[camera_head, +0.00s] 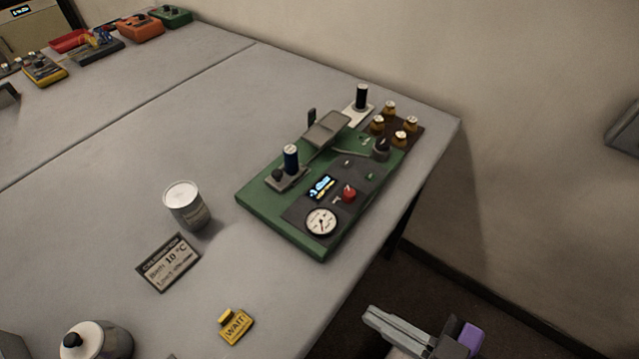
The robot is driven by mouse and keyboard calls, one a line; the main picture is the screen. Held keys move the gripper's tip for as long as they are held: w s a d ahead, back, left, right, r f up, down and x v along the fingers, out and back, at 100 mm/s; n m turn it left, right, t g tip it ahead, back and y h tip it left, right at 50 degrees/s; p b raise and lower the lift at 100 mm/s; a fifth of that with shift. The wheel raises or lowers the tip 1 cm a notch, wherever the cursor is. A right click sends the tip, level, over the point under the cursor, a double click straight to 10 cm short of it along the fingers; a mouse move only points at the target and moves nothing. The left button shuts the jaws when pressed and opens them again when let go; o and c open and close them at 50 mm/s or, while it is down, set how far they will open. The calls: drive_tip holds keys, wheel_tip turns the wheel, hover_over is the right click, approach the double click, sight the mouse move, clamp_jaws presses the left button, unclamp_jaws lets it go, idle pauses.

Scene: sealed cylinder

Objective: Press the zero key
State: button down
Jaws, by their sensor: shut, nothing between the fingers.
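A green instrument board (262,205) lies near the right edge of the grey table. Its dark panel carries a round white dial (321,222), a small lit display (321,187), a red knob or button (349,193), a small green part (369,177) and a black knob (381,149). The lettering is too small to read, so I cannot tell which part is the zero key. My gripper (374,317) is at the bottom right, beyond the table's edge and apart from the board. It is shut and empty.
A white-lidded can (185,206), a calibration card (168,262), a yellow WAIT tag (236,326) and a dark-knobbed jar (97,341) stand left of and below the board. Brass-coloured weights (400,139) sit behind it. A wall runs along the back right.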

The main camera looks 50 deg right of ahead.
drive_tip(key=w+d+r+m+t+h+p, duration=0.2)
drive_tip(key=w+d+r+m+h+p, duration=0.35)
drive_tip(key=w+d, duration=0.55)
drive_tip(key=w+d+r+m+g+y+p, duration=0.1)
drive_tip(key=w+d+r+m+g+p, duration=0.2)
drive_tip(key=w+d+m, duration=0.7)
drive_tip(key=w+d+r+m+g+y+p, duration=0.15)
drive_tip(key=w+d+r+m, duration=0.4)
drive_tip(key=d, duration=0.75)
drive_tip(key=s+a+f+m+g+y, duration=0.2)
drive_tip(key=a+f+m+g+y, duration=0.1)
drive_tip(key=a+f+y, duration=0.2)
drive_tip(key=shift+s+a+p, duration=0.25)
drive_tip(key=shift+a+p, duration=0.2)
drive_tip(key=shift+a, duration=0.8)
drive_tip(key=shift+f, duration=0.15)
